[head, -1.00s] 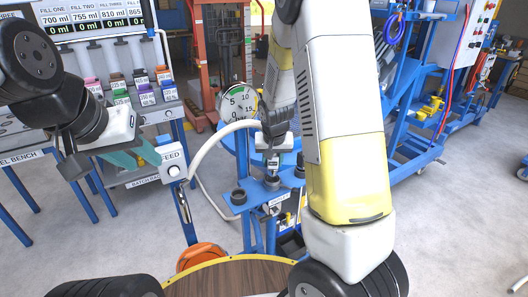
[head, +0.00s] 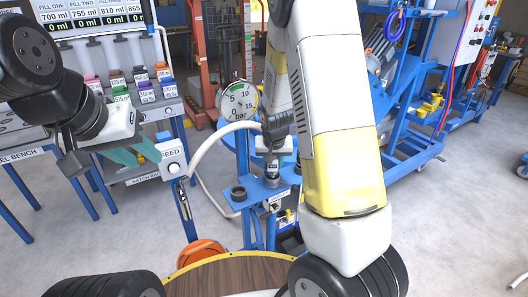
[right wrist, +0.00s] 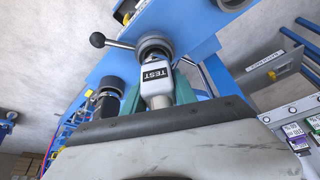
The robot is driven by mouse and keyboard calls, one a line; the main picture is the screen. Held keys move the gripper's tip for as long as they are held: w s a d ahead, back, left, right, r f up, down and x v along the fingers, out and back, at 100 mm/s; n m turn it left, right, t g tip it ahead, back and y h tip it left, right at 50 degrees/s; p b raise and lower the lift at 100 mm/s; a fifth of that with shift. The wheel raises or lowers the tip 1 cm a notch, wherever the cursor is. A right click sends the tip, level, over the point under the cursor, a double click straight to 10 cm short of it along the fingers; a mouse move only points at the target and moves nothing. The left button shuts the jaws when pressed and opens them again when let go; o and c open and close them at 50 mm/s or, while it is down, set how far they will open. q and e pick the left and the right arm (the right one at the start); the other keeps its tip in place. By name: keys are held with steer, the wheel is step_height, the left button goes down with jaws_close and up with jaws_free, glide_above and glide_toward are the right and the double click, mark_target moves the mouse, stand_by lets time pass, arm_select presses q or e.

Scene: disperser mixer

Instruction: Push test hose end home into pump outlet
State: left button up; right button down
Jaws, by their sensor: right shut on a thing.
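My right gripper (right wrist: 155,95) is shut on the test hose end (right wrist: 156,76), a light grey block with a dark TEST label, between teal fingers. Its tip meets or overlaps the round metal pump outlet (right wrist: 154,44) in the right wrist view; I cannot tell how deep it sits. In the head view my right gripper (head: 275,138) is above the blue stand, with the pale hose (head: 212,142) arching off to the left. My left gripper (head: 135,156) hangs at the left by the FEED box, with teal fingertips; its opening is unclear.
A lever with a black ball knob (right wrist: 98,40) sticks out beside the outlet. A dark socket (head: 238,193) stands on the blue stand (head: 255,190). A pressure gauge (head: 238,100) is behind. The FEED box (head: 172,158) is at left.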

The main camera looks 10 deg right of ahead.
mark_target(273, 173)
steer(key=shift+f, duration=0.5)
steer(key=c, duration=0.9)
jaws_free()
steer(key=v, duration=0.7)
steer(key=shift+s+r, duration=0.15)
steer(key=shift+r, duration=0.15)
steer(key=shift+s+r, duration=0.1)
steer(key=shift+r, duration=0.1)
steer(key=s+a+r+n+t+y, duration=0.1)
steer(key=s+a+r+n+y, duration=0.1)
steer(key=s+r, duration=1.6)
steer(key=s+y, duration=0.1)
steer(key=s, duration=0.3)
steer(key=shift+r+n+t, duration=0.3)
steer(key=shift+t, duration=0.1)
